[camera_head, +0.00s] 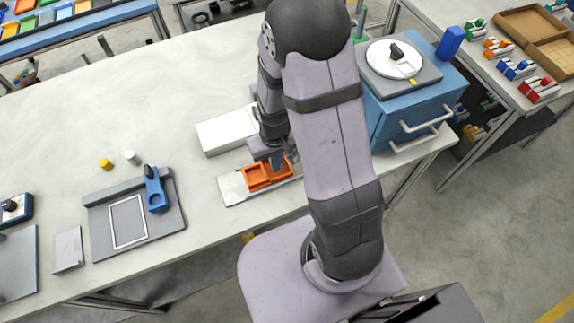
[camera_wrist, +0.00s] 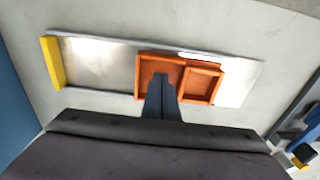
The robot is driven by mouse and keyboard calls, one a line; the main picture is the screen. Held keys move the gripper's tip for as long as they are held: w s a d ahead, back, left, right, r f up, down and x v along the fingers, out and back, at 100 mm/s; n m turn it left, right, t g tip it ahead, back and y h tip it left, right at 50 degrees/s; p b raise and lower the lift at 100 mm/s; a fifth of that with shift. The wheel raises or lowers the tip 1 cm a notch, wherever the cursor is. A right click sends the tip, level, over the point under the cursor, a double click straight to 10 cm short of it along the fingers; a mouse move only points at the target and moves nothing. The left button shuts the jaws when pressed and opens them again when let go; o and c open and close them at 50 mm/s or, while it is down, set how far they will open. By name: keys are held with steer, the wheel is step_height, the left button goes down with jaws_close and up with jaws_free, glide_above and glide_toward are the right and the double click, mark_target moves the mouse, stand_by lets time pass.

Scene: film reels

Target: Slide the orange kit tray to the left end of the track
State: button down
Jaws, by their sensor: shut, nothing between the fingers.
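The orange kit tray (camera_head: 260,179) sits on a pale metal track (camera_head: 232,188) on the bench. Bare track shows to its left in the head view; my arm hides the track's right part. In the wrist view, the tray (camera_wrist: 202,85) has two compartments and lies nearer the right end of the track (camera_wrist: 95,62). A yellow block (camera_wrist: 52,62) stands at the track's left end there. My gripper (camera_wrist: 161,78) is shut and empty, its fingertips over or inside the tray's left compartment in that view. Whether they touch it is unclear. In the head view, my gripper (camera_head: 278,163) is at the tray.
A white box (camera_head: 226,130) stands just behind the track. A blue cabinet (camera_head: 420,105) with a round turntable is at the right. A grey board (camera_head: 130,222) with a blue tool (camera_head: 155,190) lies at the left. The bench between board and track is clear.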

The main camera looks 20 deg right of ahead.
mark_target(260, 180)
steer(key=shift+g, duration=0.3)
steer(key=shift+s+a+f, duration=0.3)
steer(key=shift+a+f, duration=0.1)
steer(key=shift+a, duration=0.55)
steer(key=shift+s+a+f, duration=0.35)
steer(key=shift+a+f, duration=0.1)
steer(key=shift+a, duration=0.45)
steer(key=shift+s+a+f, duration=0.3)
steer(key=shift+a+f, duration=0.1)
steer(key=shift+a, duration=0.55)
steer(key=shift+r+p, duration=0.1)
steer(key=shift+p, duration=0.2)
steer(key=shift+r, duration=0.1)
steer(key=shift+w+a+r+p, duration=0.1)
steer(key=shift+w+r+p, duration=0.25)
steer(key=shift+r+p, duration=0.45)
steer(key=shift+w+a+r+p, duration=0.1)
steer(key=shift+w+r+p, duration=0.25)
steer(key=shift+r+p, duration=0.45)
steer(key=shift+w+d+r+p, duration=0.1)
steer(key=shift+d+r+p, duration=0.05)
steer(key=shift+r+p, duration=0.8)
steer(key=shift+w+d+r+p, duration=0.1)
steer(key=shift+d+r+p, duration=0.05)
steer(key=shift+r+p, duration=0.75)
